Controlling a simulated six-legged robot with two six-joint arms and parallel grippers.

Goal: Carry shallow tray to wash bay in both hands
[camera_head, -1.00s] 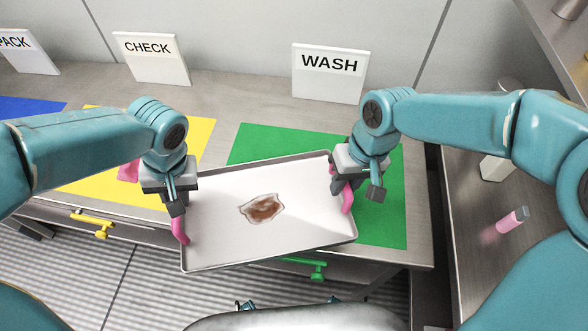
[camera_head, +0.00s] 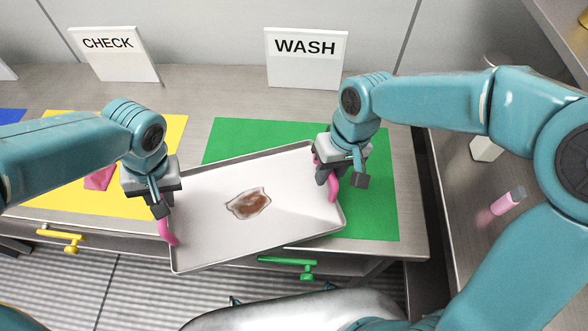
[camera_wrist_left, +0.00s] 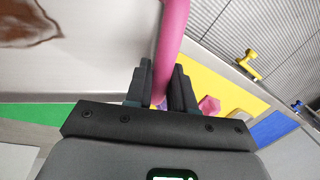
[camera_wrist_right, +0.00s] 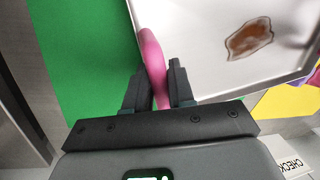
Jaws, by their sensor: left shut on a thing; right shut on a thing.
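The shallow tray (camera_head: 205,235) is a light metal tray with a low rim and pink handles at its two ends. A brown stain (camera_head: 248,204) marks its floor. My left gripper (camera_head: 160,208) is shut on the left pink handle (camera_wrist_left: 171,45). My right gripper (camera_head: 330,180) is shut on the right pink handle (camera_wrist_right: 152,60). The tray is tilted in the picture, right end farther back. Its right part overlaps the green mat (camera_head: 375,205) in front of the WASH sign (camera_head: 305,60). Whether it touches the mat cannot be told.
A yellow mat (camera_head: 50,190) with a pink object (camera_head: 100,178) on it lies left, before the CHECK sign (camera_head: 115,55). A green drawer handle (camera_head: 288,262) and a yellow one (camera_head: 60,237) jut from the counter front.

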